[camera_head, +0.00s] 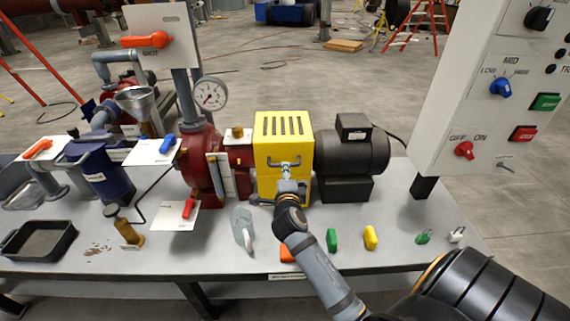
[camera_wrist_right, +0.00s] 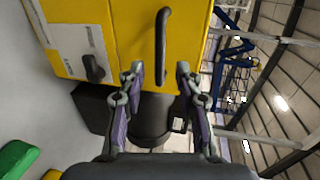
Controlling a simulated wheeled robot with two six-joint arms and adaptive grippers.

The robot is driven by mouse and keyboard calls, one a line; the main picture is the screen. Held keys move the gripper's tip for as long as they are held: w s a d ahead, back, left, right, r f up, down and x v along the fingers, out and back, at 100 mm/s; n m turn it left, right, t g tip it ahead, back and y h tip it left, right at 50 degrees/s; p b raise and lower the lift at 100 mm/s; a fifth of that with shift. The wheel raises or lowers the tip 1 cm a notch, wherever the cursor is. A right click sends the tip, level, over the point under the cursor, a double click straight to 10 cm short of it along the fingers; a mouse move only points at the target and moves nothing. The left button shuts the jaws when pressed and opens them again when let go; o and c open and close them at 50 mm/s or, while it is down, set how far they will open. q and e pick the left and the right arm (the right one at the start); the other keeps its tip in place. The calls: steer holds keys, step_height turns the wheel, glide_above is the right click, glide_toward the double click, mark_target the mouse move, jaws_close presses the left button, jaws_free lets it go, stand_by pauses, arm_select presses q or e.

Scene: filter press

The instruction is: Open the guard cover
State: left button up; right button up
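The guard cover (camera_head: 284,130) is a yellow box with slots in its top, and it sits closed between the red pump and the black motor. In the right wrist view, the cover (camera_wrist_right: 115,25) fills the upper part, with a dark bar handle (camera_wrist_right: 162,45) and a small black knob (camera_wrist_right: 93,68) on its face. My right gripper (camera_head: 287,178) is in front of the cover's face. In its wrist view, the open fingers (camera_wrist_right: 160,70) stand on either side of the handle's lower end. I cannot tell whether they touch it. My left gripper is out of view.
A red pump (camera_head: 203,170) stands left of the cover and a black motor (camera_head: 352,160) right of it. A clear jug (camera_head: 241,225), a green piece (camera_head: 332,239) and a yellow piece (camera_head: 370,237) lie near the front edge. A control panel (camera_head: 490,90) rises at right.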

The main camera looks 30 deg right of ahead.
mark_target(283, 146)
steer(key=x, duration=0.6)
steer(key=shift+w+p, duration=0.1)
steer(key=shift+p, duration=0.25)
steer(key=shift+d, duration=0.1)
jaws_close()
